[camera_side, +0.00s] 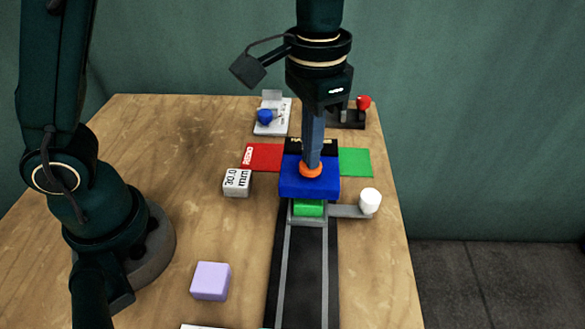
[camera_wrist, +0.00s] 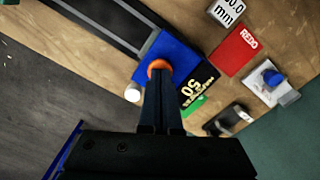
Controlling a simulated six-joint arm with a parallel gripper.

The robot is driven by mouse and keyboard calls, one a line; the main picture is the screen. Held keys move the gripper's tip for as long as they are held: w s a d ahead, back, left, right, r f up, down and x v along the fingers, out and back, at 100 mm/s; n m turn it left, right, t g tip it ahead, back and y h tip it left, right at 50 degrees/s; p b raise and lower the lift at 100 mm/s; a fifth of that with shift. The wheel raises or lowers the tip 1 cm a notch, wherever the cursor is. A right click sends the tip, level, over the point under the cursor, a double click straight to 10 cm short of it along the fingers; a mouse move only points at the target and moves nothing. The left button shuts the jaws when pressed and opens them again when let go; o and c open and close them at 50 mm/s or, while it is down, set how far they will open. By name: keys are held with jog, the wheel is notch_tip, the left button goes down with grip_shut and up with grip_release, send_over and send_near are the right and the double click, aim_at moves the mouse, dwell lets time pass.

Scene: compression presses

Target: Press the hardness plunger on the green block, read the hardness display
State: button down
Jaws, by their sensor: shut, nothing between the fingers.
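The green block (camera_side: 308,208) sits at the far end of the dark track, under a blue press body (camera_side: 295,188). Only its front part shows in the side view. An orange plunger cap (camera_side: 311,169) is on top of the blue body. My gripper (camera_side: 312,160) points straight down with its fingers shut, and the tips meet the orange cap. In the wrist view the fingers (camera_wrist: 160,85) end at the orange cap (camera_wrist: 158,66). A black display (camera_wrist: 196,86) beside the blue body shows digits that look like 50, upside down in that view. In the side view my fingers mostly hide it.
A red REDO pad (camera_side: 264,157) and a green pad (camera_side: 355,162) flank the press. A grey block marked 30.0 mm (camera_side: 236,183), a lilac cube (camera_side: 211,281) and a white knob (camera_side: 370,200) stand nearby. Devices with a blue knob (camera_side: 265,116) and a red knob (camera_side: 364,102) are behind.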

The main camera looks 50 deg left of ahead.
jog(key=shift+r, duration=0.1)
dwell(0.3)
jog(key=shift+r, duration=3.4)
jog(key=shift+a, duration=0.1)
jog(key=s+a+r+n+t, duration=0.2)
jog(key=s+a+r+t, duration=0.15)
jog(key=s+a, duration=0.25)
jog(key=s+a+f+n+t, duration=0.1)
jog(key=s+a+f+t, duration=0.1)
jog(key=f, duration=0.5)
jog(key=shift+s+a, duration=0.45)
jog(key=shift+s, duration=0.9)
